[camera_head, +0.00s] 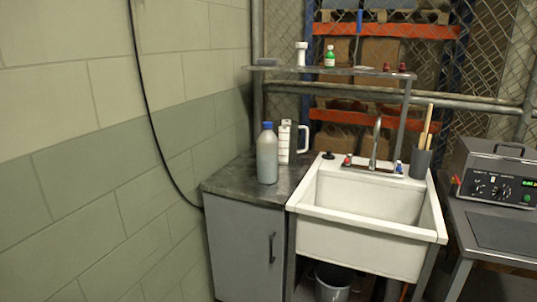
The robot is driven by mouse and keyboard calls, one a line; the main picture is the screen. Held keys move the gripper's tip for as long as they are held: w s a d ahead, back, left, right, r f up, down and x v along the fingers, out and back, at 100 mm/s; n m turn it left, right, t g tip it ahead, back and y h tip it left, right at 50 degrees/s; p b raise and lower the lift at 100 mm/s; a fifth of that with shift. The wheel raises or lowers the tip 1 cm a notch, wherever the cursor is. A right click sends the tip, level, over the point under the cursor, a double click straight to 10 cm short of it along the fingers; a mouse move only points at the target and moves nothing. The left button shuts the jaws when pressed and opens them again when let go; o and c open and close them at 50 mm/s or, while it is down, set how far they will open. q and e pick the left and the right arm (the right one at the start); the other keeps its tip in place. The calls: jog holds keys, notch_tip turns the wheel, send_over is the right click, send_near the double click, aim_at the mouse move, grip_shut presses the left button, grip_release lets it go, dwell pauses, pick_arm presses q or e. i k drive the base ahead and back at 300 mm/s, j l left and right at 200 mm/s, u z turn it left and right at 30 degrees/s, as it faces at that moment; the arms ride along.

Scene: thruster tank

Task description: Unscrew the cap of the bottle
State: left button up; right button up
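A grey bottle (267,158) with a blue cap (267,126) stands upright on the dark counter (240,180) of a grey cabinet, left of the sink. The cap sits on top of the bottle. Neither of my grippers shows in the head view, and nothing touches the bottle.
A white jug (289,142) stands just behind and right of the bottle. The white sink (370,239) with its tap (376,140) is on the right. A shelf (330,70) holds small bottles above. A tiled wall (100,170) closes the left side. A grey device (495,175) stands far right.

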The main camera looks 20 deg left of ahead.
aim_at(267, 143)
jog(key=i+l+u, duration=0.25)
jog(key=i+l, duration=0.25)
jog(key=l, duration=0.15)
jog(key=i+j+u, duration=0.1)
jog(key=i+j, duration=0.15)
jog(key=i, duration=0.3)
jog(key=i+j+u, duration=0.1)
jog(key=j, duration=0.25)
jog(key=i+j, duration=0.15)
jog(key=j, duration=0.15)
jog(key=i+j+u, duration=0.15)
jog(key=j, duration=0.2)
